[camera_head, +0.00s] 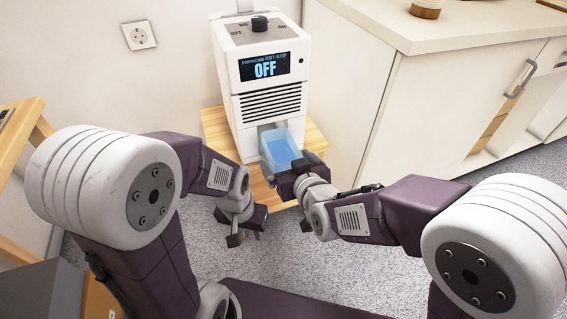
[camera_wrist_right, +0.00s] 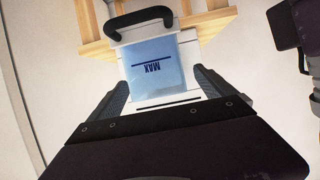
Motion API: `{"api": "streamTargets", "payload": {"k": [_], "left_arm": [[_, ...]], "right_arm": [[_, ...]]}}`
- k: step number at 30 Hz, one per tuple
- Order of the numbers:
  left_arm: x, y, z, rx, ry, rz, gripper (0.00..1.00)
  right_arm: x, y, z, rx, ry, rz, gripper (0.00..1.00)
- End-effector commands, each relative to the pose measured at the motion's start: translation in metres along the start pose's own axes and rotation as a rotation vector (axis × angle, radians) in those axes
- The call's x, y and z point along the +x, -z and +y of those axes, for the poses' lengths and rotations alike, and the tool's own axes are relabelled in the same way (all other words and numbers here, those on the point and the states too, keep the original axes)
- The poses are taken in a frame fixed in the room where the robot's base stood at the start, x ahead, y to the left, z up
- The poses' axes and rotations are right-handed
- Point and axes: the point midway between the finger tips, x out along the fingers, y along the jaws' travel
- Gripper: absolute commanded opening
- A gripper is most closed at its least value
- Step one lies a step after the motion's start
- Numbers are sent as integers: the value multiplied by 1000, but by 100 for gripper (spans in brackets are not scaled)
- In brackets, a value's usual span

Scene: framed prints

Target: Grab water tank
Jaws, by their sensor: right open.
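The water tank (camera_head: 281,148) is a light blue, see-through box at the front foot of a white machine (camera_head: 262,75) whose display reads OFF. In the right wrist view the tank (camera_wrist_right: 155,72) carries an upside-down MAX mark. My right gripper (camera_head: 297,180) is close in front of the tank and open. In the right wrist view its two fingers (camera_wrist_right: 162,88) stand on either side of the tank's near part; I cannot tell if they touch it. My left gripper (camera_head: 246,235) hangs low, left of the tank and apart from it; its jaw state is unclear.
The machine stands on a low wooden stand (camera_head: 216,126). A black curved handle (camera_wrist_right: 140,20) shows beyond the tank in the right wrist view. A white cabinet (camera_head: 445,100) stands at the right. A wooden frame (camera_head: 22,135) is at the left. Grey floor is clear in front.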

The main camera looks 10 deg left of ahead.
Motion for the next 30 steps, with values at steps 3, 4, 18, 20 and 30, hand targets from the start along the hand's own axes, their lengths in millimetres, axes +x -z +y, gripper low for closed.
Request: {"api": "streamTargets", "payload": {"k": [3,4,18,20,30], "left_arm": [[4,0,0,0,0,0,36],[4,0,0,0,0,0,36],[40,-4,-1,0,0,0,36],[39,-4,-1,0,0,0,36],[39,-4,-1,0,0,0,36]], "right_arm": [[6,0,0,-1,0,0,94],[7,0,0,-1,0,0,94],[58,0,4,0,-1,-1,94],[58,1,4,0,-1,-1,94],[58,0,4,0,0,-1,13]]}}
